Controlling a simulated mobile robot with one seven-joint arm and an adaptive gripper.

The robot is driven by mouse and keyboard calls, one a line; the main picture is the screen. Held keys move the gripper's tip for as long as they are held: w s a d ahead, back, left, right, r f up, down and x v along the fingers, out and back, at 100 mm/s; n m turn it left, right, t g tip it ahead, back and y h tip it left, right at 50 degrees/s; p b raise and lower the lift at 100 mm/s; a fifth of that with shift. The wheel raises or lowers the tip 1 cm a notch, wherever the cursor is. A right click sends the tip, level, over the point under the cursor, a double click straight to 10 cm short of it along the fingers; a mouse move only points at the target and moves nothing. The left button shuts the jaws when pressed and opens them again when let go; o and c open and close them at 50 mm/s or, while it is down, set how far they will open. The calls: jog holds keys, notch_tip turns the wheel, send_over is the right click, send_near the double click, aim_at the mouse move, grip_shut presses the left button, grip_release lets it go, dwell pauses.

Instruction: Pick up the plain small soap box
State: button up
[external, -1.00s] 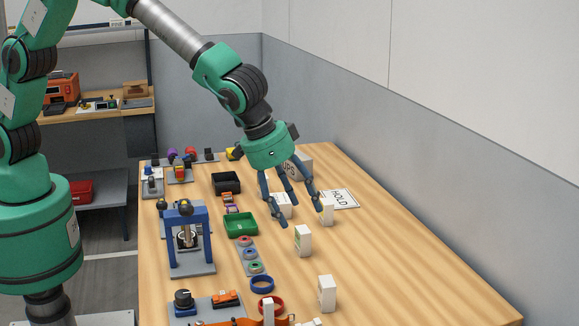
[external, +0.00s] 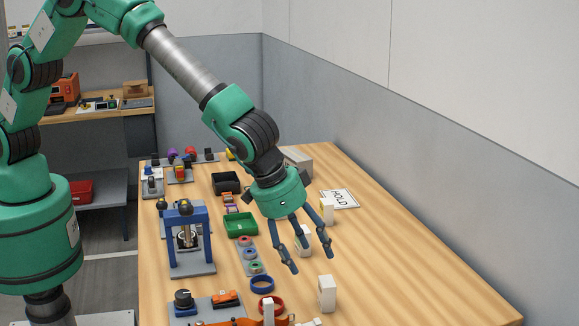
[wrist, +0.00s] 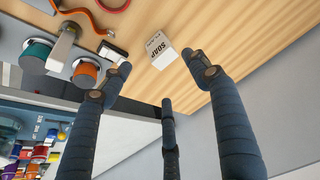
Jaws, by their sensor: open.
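My gripper (external: 311,262) has three dark fingers spread open and empty, above the right half of the table. In the external view a small white box (external: 327,293) stands upright just beyond the fingertips, toward the front, with no marking I can make out. Another white box (external: 303,240) stands behind the fingers and is partly hidden. A third white box (external: 327,210) stands farther back. In the wrist view, a white box marked SOAP (wrist: 163,52) lies ahead of the open fingers (wrist: 163,76), apart from them. I cannot tell for sure which external box it is.
A HOLD card (external: 340,199) lies at the back right. A green tray (external: 240,223), a blue ring (external: 262,284) and a blue press frame (external: 187,235) stand to the left. An orange strap (wrist: 85,14) lies near the front. The table's right side is mostly clear.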

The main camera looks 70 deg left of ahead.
aim_at(322, 281)
jog(key=shift+b+x, duration=0.35)
jog(key=shift+x, duration=3.55)
jog(key=shift+a+f, duration=0.1)
jog(key=shift+f, duration=0.05)
jog(key=shift+x, duration=1.5)
jog(key=shift+b+x, duration=0.35)
jog(key=shift+x, duration=0.65)
jog(key=shift+a, duration=0.2)
jog(key=c, duration=1.5)
